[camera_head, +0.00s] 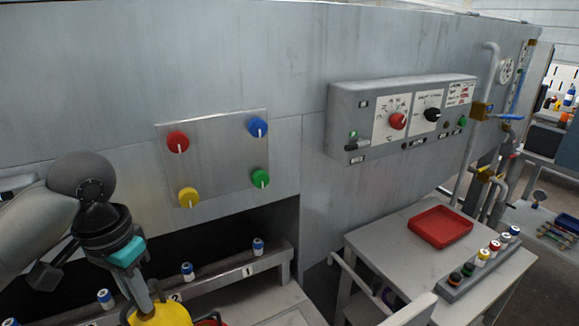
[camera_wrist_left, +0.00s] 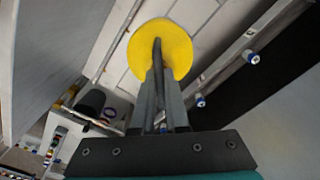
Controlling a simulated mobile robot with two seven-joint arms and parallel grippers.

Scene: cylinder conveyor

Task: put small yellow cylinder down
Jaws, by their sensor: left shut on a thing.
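The small yellow cylinder (camera_head: 165,316) is at the bottom edge of the head view, partly cut off. In the left wrist view it shows as a round yellow face (camera_wrist_left: 180,42) at the fingertips. My left gripper (camera_head: 148,300) is shut on it, with the fingers pointing down in the head view. The fingertips (camera_wrist_left: 158,62) cross the yellow face in the wrist view. I cannot tell whether the cylinder touches a surface below. My right gripper is not in view.
A numbered grey rail (camera_head: 225,277) with several blue-and-white small cylinders (camera_head: 258,246) runs behind the gripper. A red part (camera_head: 210,322) shows beside the yellow cylinder. A white table (camera_head: 383,243) at right bears a red tray (camera_head: 440,227) and a rack of small cylinders (camera_head: 482,257).

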